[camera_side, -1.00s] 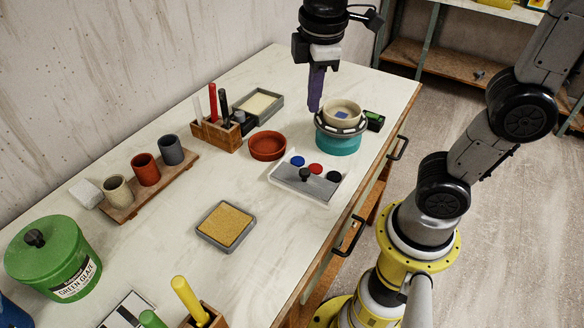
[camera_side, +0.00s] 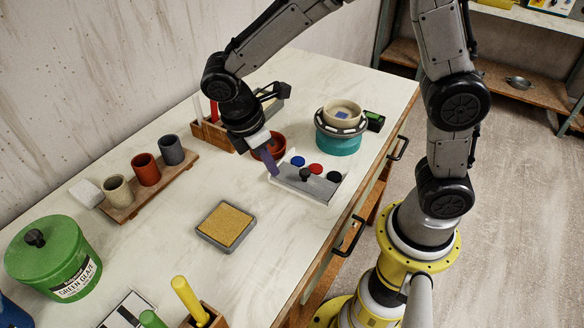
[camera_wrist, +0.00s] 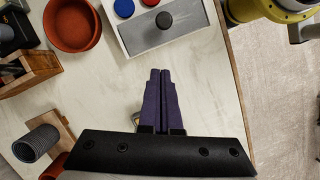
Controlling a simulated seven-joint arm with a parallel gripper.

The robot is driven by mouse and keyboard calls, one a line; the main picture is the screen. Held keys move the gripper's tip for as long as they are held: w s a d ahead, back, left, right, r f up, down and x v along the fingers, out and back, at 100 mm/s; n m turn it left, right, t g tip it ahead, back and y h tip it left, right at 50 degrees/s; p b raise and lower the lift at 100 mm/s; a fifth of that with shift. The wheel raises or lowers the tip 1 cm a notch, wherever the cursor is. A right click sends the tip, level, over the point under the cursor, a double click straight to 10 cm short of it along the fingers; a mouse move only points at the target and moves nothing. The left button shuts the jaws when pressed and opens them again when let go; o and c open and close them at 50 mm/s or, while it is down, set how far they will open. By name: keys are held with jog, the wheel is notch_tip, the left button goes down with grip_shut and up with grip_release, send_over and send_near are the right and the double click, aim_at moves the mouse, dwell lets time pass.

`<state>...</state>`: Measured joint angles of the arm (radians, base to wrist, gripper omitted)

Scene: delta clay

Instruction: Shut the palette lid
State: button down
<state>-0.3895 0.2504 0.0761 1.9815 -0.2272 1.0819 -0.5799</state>
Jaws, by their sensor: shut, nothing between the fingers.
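The palette (camera_side: 275,181) is a white tray on the table, with blue, red and black paint wells showing along its far side. Its grey lid (camera_side: 319,188) covers the near part and leaves those wells bare. A black knob (camera_side: 306,174) stands on the lid. My gripper (camera_side: 273,174) has purple fingers, pressed together and empty, at the palette's left end. In the wrist view, the fingertips (camera_wrist: 160,71) are just below the palette's edge, in line with the lid (camera_wrist: 180,32) and its knob (camera_wrist: 164,20). I cannot tell whether they touch the tray.
A red bowl (camera_side: 277,147) lies close behind my gripper. A teal stand (camera_side: 337,143) with a cream bowl (camera_side: 343,112) is beyond the palette. A framed sponge pad (camera_side: 225,225) lies nearer. The table between pad and palette is clear.

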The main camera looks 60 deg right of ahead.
aim_at(299, 183)
jog(key=x, duration=0.3)
jog(key=shift+s+d+f, duration=0.1)
jog(key=shift+f, duration=0.15)
jog(key=shift+s+d+f, duration=0.1)
jog(key=shift+s+d, duration=0.15)
jog(key=shift+d, duration=0.25)
jog(key=shift+s+d+f, duration=0.1)
jog(key=shift+s+d, duration=0.2)
jog(key=shift+d, duration=0.25)
jog(key=shift+s+d+f, duration=0.15)
jog(key=shift+s+d, duration=0.2)
jog(key=shift+d, duration=0.35)
jog(key=shift+d, duration=3.2)
